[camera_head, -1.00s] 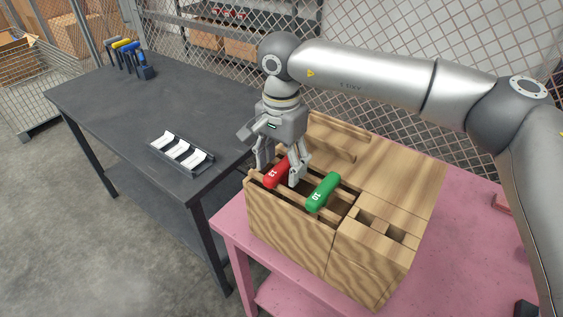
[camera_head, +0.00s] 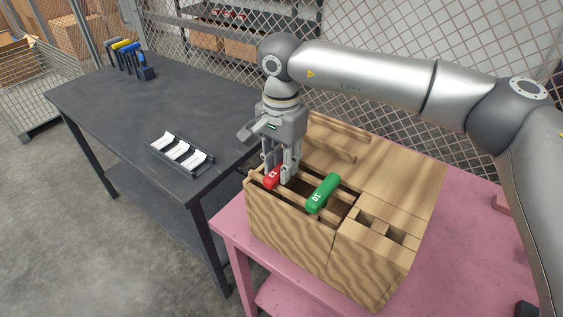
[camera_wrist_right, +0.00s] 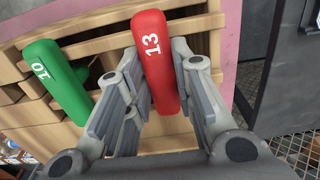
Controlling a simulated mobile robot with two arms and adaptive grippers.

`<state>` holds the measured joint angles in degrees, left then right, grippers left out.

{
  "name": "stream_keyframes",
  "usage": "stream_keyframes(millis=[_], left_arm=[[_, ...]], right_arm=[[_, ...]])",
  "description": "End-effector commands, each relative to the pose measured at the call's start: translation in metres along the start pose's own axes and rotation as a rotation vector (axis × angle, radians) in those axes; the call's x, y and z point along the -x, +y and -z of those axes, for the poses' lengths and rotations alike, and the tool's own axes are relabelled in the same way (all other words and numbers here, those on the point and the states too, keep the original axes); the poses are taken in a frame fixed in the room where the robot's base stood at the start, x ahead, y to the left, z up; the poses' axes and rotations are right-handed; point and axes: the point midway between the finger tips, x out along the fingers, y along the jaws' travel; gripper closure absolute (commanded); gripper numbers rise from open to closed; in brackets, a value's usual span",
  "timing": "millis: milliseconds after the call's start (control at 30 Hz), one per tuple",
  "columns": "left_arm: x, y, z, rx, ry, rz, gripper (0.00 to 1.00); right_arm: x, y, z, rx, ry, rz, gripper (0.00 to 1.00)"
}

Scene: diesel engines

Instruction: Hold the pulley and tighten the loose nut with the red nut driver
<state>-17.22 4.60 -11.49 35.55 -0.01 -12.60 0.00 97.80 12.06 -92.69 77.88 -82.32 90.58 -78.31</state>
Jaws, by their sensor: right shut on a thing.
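The red nut driver, its handle marked 13 (camera_head: 272,178), lies in the wooden tool box (camera_head: 290,236). It also shows in the right wrist view (camera_wrist_right: 155,55), between the fingers. My right gripper (camera_head: 279,172) is shut on the red handle from above. The driver's shaft is hidden. My left gripper is not in view. The pulley and the loose nut are not in view.
A green driver marked 10 (camera_head: 323,192) rests in the box just right of the red one. The box stands on a pink table (camera_head: 455,262). A dark table (camera_head: 95,112) at left holds a small rack (camera_head: 180,155) and several drivers (camera_head: 130,56).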

Motion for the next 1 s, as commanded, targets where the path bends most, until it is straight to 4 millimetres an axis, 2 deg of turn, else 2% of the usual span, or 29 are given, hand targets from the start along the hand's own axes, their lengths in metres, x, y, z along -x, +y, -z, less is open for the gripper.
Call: stream_keyframes(millis=[267,1000], left_arm=[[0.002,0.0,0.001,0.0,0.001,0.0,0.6],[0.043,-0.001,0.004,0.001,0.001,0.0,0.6]], right_arm=[[0.003,0.0,0.0,0.0,0.0,0.001,1.0],[0.077,0.0,0.0,0.0,0.001,0.001,1.0]])
